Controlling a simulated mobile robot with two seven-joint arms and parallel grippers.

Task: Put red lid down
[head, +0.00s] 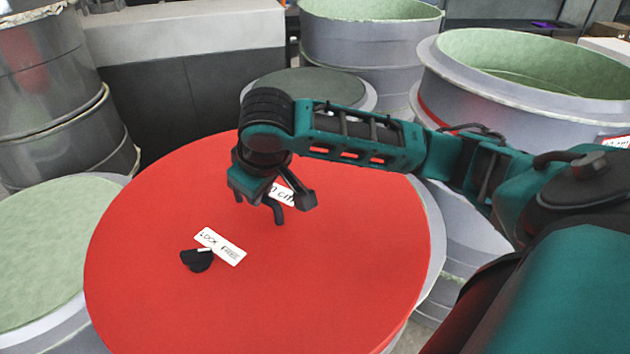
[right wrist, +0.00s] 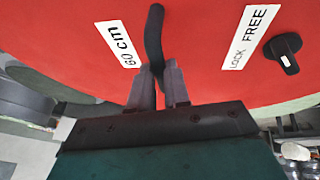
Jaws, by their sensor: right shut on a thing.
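The red lid (head: 330,280) is a large round disc filling the middle of the head view. It carries a "LOCK FREE" label (head: 220,246), a black knob (head: 196,260) and a "60 cm" label (right wrist: 120,43). My right gripper (head: 269,196) is over the lid's upper middle, shut on its black bent handle (right wrist: 154,40). A grey round mould (head: 436,256) shows from under the lid's right edge. I cannot tell whether the lid rests on it or hangs just above. My left gripper is not in view.
An open mould with a pale green inside (head: 45,245) stands close at the left, and a larger one (head: 530,75) at the upper right. A stacked metal drum (head: 55,95) is at the upper left. A smaller covered mould (head: 315,86) stands behind the lid.

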